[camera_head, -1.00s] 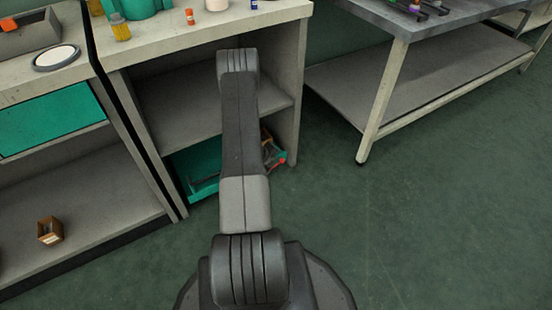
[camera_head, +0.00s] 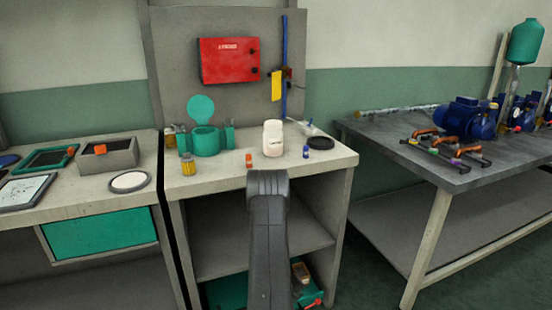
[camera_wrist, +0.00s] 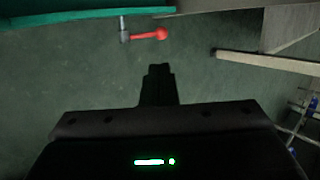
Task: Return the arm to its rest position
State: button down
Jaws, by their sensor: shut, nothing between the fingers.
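My gripper (camera_wrist: 159,70) shows in the wrist view as a dark shape with its fingers together and nothing between them. It is over the green floor (camera_wrist: 90,80). In that view a red-ended lever (camera_wrist: 150,35) on a green thing is beyond the fingertips, apart from them. In the head view my grey arm stands in front of the workbench (camera_head: 340,157). My gripper itself is hidden there.
The workbench holds a green clamp-like device (camera_head: 205,140), a white bottle (camera_head: 273,139) and small bottles. A red box (camera_head: 229,60) hangs behind. A metal table (camera_head: 400,150) with blue pumps (camera_head: 466,117) stands right.

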aim_at(317, 301)
jog(key=b+x, duration=0.4)
jog(key=x, duration=0.9)
jog(key=shift+f, duration=0.35)
jog(key=shift+w+d+f, duration=0.1)
jog(key=shift+w+d, duration=0.15)
jog(key=shift+d, duration=0.4)
